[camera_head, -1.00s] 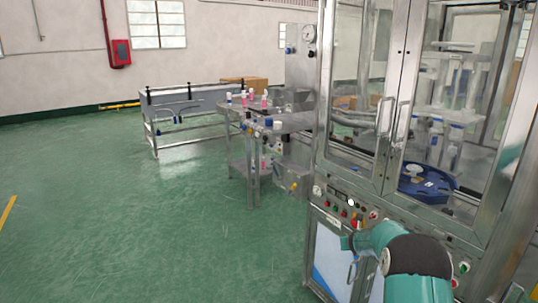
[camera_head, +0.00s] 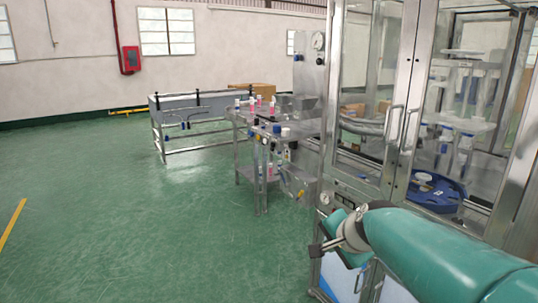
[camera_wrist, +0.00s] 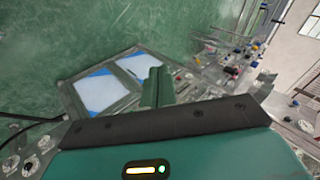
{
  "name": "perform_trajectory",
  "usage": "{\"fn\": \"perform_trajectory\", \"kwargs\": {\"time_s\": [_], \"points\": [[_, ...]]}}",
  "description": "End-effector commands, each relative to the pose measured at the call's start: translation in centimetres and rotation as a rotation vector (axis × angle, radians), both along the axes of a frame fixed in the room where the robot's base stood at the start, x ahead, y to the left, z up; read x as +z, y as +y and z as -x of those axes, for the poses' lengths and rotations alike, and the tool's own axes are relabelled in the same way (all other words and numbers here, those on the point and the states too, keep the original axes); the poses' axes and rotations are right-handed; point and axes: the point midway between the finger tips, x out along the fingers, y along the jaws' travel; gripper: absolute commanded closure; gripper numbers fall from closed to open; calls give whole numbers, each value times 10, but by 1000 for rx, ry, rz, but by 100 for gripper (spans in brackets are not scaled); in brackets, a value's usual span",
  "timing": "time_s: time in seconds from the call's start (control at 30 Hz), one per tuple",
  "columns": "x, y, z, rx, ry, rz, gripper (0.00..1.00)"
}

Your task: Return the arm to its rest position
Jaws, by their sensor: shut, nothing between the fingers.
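My teal arm reaches in from the lower right of the head view, in front of the machine cabinet (camera_head: 398,110). My gripper (camera_head: 315,250) is at its far end, pointing left, by the cabinet's lower left corner. In the wrist view my gripper (camera_wrist: 157,85) is shut with nothing in it, over the cabinet's lower panels (camera_wrist: 98,90). Its dark crossbar hides part of the scene below.
The steel cabinet with glass doors stands close on the right. A steel worktable (camera_head: 240,115) with small bottles stands beyond it, and a metal conveyor-like table (camera_head: 178,105) is at the back. Green floor (camera_head: 120,200) at left is clear.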

Motion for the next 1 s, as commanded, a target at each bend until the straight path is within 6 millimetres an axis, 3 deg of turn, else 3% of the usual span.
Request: {"fn": "perform_trajectory", "kwargs": {"time_s": [0.03,0.3,0.5,0.67,1.0], "points": [[4,3,24,68,-2,66,100],[-7,0,140,429,42,434,100],[-26,-14,206,634,89,650,100],[-33,-20,225,700,111,720,100],[-34,-20,225,702,113,724,100]]}}
